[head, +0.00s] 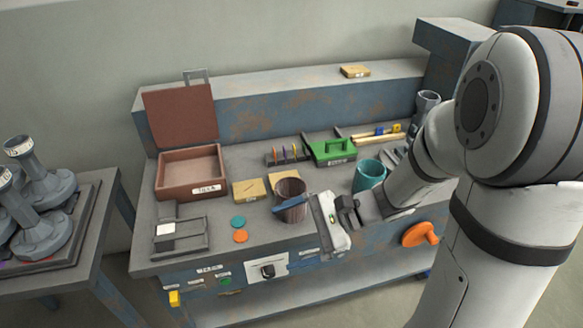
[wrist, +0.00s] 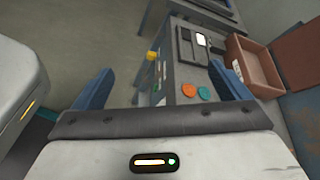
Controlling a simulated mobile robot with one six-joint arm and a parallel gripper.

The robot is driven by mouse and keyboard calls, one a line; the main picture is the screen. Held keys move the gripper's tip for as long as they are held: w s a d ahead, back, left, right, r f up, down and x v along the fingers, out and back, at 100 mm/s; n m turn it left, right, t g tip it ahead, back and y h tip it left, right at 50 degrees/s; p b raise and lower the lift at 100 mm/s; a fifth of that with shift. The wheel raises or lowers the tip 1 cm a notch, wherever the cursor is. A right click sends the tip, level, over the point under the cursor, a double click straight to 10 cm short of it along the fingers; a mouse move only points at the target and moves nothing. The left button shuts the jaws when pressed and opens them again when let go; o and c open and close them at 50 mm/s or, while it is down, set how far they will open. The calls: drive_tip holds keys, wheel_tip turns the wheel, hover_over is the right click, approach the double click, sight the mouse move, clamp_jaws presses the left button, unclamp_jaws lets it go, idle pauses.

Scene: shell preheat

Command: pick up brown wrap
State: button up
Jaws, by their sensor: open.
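A brown, streaked, open-topped cylinder, which looks like the brown wrap (head: 291,187), stands upright near the front middle of the bench in the head view. My gripper (head: 292,204) is at the bench's front edge, and one blue finger crosses in front of the cylinder's lower part. I cannot tell whether they touch. In the wrist view my gripper (wrist: 160,68) has its two blue fingers wide apart with nothing between them. The brown cylinder does not show clearly in the wrist view.
The bench holds a brown open-lidded box (head: 190,190), tan blocks (head: 249,191), teal and orange discs (head: 239,236), a grey tray (head: 181,248), a teal cup (head: 369,174) and a green carrier (head: 333,151). A side table (head: 85,240) with grey stands is at left.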

drive_tip(key=shift+o, duration=0.2)
drive_tip(key=w+f+m+t+y, duration=0.2)
drive_tip(key=w+f+m+t, duration=0.1)
drive_tip(key=w+m, duration=0.3)
drive_tip(key=shift+w+t+y+b, duration=0.35)
drive_tip(key=shift+w+t, duration=0.2)
drive_tip(key=shift+t, duration=0.25)
drive_tip(key=m+t+h, duration=0.2)
drive_tip(key=m+t, duration=0.6)
drive_tip(key=m, duration=0.1)
approach(280, 183)
drive_tip(key=shift+s+d+f, duration=0.3)
drive_tip(key=shift+s+d, duration=0.3)
drive_tip(key=shift+s, duration=0.1)
drive_tip(key=shift+w+a+f, duration=0.1)
drive_tip(key=shift+w+a, duration=0.05)
drive_tip(key=shift+w, duration=0.1)
drive_tip(key=shift+t, duration=0.3)
drive_tip(key=p+x, duration=0.1)
drive_tip(key=x, duration=0.6)
drive_tip(key=shift+c, duration=0.2)
drive_tip(key=c, duration=1)
drive_tip(key=shift+o, duration=0.2)
